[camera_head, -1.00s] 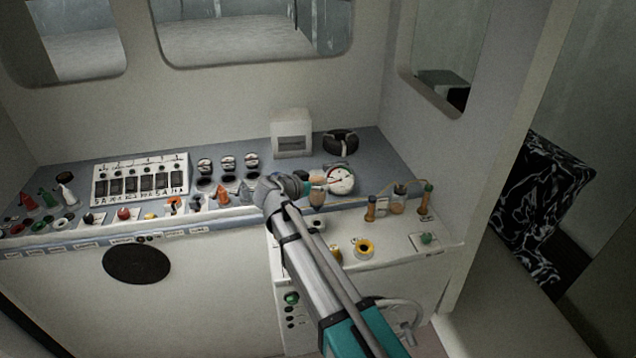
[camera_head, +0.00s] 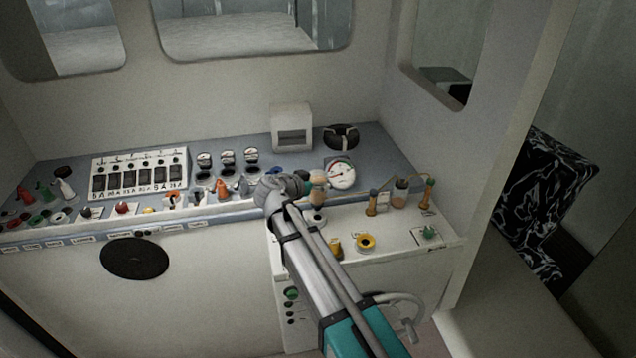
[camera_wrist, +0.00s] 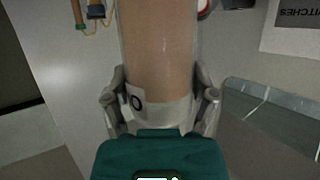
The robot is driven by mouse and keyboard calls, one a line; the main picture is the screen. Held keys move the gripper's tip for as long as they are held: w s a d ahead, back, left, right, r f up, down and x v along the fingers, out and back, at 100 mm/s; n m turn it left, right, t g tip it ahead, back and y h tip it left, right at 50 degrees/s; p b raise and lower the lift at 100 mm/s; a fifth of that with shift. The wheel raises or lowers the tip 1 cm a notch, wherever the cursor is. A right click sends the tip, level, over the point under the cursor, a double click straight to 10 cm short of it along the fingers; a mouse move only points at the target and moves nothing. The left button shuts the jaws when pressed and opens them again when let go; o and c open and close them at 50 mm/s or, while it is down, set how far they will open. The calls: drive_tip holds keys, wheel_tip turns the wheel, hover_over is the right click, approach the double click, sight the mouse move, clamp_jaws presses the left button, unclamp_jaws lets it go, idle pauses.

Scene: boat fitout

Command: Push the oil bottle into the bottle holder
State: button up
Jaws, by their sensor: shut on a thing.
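The oil bottle is a clear cylinder of tan liquid with a white lower band marked "O", and it fills the middle of the wrist view (camera_wrist: 160,55). My gripper (camera_wrist: 160,110) has a grey finger on either side of it and is shut on it. In the head view the tan bottle (camera_head: 317,199) shows small at the end of my arm, roughly upright, beside my gripper (camera_head: 310,186), above the console's front right part. The bottle's far end runs out of the wrist view. I cannot make out the bottle holder for certain.
A round white gauge (camera_head: 340,174) stands just behind the bottle. To the right are amber fittings with a tube (camera_head: 372,202) and a small jar (camera_head: 400,192). Several switches and levers fill the left.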

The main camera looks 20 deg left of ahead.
sight(311, 197)
drive_tip(key=shift+f+b, duration=2)
drive_tip(key=shift+f, duration=0.05)
drive_tip(key=shift+f+b, duration=0.3)
drive_tip(key=shift+f, duration=0.05)
drive_tip(key=o, duration=1.2)
drive_tip(key=shift+r, duration=0.15)
